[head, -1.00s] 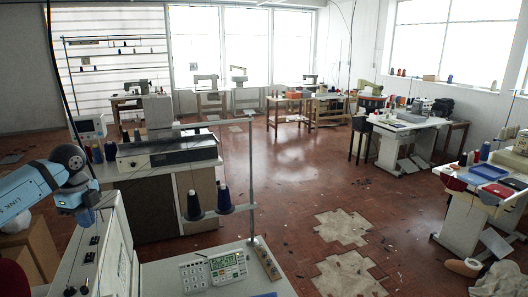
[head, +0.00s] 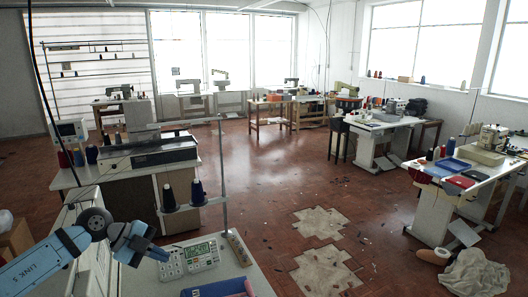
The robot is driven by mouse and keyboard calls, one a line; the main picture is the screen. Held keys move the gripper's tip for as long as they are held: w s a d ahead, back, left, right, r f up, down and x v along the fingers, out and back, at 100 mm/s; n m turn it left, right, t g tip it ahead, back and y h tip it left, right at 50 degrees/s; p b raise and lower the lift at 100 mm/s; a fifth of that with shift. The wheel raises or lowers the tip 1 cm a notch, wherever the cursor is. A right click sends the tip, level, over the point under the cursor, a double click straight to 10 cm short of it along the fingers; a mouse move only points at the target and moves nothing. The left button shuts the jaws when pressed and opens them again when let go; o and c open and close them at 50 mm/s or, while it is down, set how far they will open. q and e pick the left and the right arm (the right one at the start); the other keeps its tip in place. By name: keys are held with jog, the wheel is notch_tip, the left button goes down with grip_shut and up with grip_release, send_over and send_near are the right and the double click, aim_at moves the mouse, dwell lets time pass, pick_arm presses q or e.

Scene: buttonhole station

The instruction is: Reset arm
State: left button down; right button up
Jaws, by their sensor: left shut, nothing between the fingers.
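My left arm comes in from the lower left, blue with a dark round joint. My left gripper (head: 157,254) is at its end, small and dark, just left of the grey control panel (head: 190,259) on the near table. It is shut and empty. I cannot tell whether it touches the panel. My right gripper is not in view.
A thread stand (head: 223,170) with two dark cones (head: 197,192) rises behind the panel. A blue tray (head: 205,291) is at the bottom edge. Red floor (head: 270,215) lies open to the right, before a white table (head: 436,205).

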pick_arm(q)
jog(key=s+d+r+n+t+h, duration=0.3)
jog(key=d+t, duration=0.2)
jog(key=d, duration=0.1)
jog(key=s+d+r+n+t+h, duration=0.2)
jog(key=s+d+r+t+h, duration=0.15)
jog(key=d+t, duration=0.2)
jog(key=s+a+f+n+t+y, duration=0.1)
jog(key=s+a+f+n+y, duration=0.4)
jog(key=n+y, duration=0.35)
jog(key=s+a+f+n+y, duration=0.4)
jog(key=f+n+y, duration=0.4)
jog(key=n, duration=0.1)
jog(key=s+f+g, duration=0.5)
jog(key=s, duration=0.5)
jog(key=s+f+g, duration=0.4)
jog(key=s+g, duration=0.2)
jog(key=s, duration=0.5)
jog(key=w+d+f+t+h, duration=0.1)
jog(key=w+d+f+t, duration=0.2)
jog(key=f, duration=0.4)
jog(key=w+d+f+m+t+h, duration=0.1)
jog(key=w+d+f+t+h, duration=0.1)
jog(key=f, duration=0.5)
jog(key=shift+w+d+t, duration=0.4)
jog(key=shift+w+t, duration=0.35)
jog(key=shift+t, duration=0.5)
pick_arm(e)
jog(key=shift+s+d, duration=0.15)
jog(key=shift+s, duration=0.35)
